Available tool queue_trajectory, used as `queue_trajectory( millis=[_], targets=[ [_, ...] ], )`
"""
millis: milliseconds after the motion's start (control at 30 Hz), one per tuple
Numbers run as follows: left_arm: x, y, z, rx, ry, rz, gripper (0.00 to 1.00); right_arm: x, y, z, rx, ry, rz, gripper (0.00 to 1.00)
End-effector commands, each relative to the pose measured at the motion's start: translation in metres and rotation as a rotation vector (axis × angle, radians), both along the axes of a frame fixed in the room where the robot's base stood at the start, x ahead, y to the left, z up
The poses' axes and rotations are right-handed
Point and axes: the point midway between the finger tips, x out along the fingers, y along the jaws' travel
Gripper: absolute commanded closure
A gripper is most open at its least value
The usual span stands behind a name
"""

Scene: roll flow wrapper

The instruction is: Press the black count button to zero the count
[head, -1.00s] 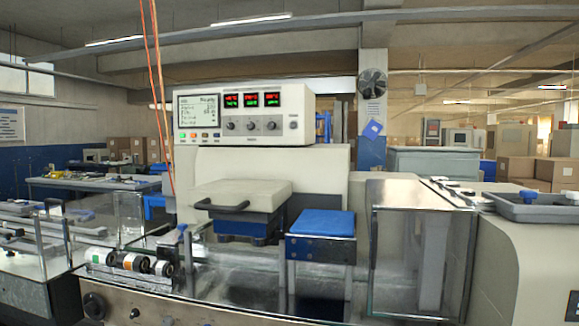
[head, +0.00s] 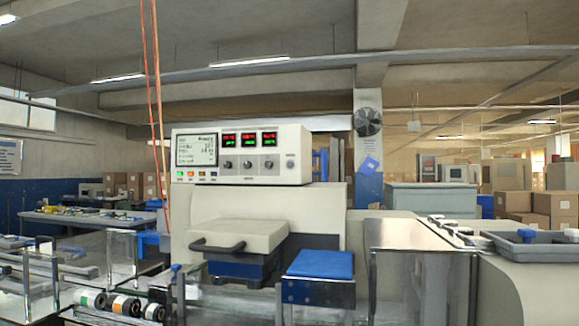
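The control box (head: 243,155) of the wrapper faces me on top of the machine, left of the picture's middle. It has a lit screen (head: 197,150), red and green number displays (head: 250,139) and three dark round knobs (head: 246,165). A row of small coloured buttons (head: 197,174) sits below the screen. One more small round control (head: 290,164) sits at the right end. The labels are too small to read, so I cannot tell which control is the black count button. Neither of my grippers is in view.
Below the box, a cream cover with a dark handle (head: 218,246) and a blue pad (head: 321,264) stick out towards me. A clear guard (head: 420,285) stands at right. Film rolls (head: 122,304) lie at lower left. Orange cables (head: 158,110) hang left of the box.

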Motion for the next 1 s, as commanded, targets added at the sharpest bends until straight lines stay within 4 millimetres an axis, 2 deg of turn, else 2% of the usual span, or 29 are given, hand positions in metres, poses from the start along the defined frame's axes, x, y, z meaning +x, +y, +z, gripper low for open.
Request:
queue_trajectory(
  millis=[33, 233, 1000],
  targets=[
    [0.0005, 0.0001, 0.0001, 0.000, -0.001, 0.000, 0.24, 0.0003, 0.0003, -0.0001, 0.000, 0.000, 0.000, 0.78],
    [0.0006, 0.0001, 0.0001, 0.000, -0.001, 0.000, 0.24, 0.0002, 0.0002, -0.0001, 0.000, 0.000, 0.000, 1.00],
    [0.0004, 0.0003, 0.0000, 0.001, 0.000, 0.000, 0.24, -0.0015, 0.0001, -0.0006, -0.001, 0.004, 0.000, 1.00]
  ],
)
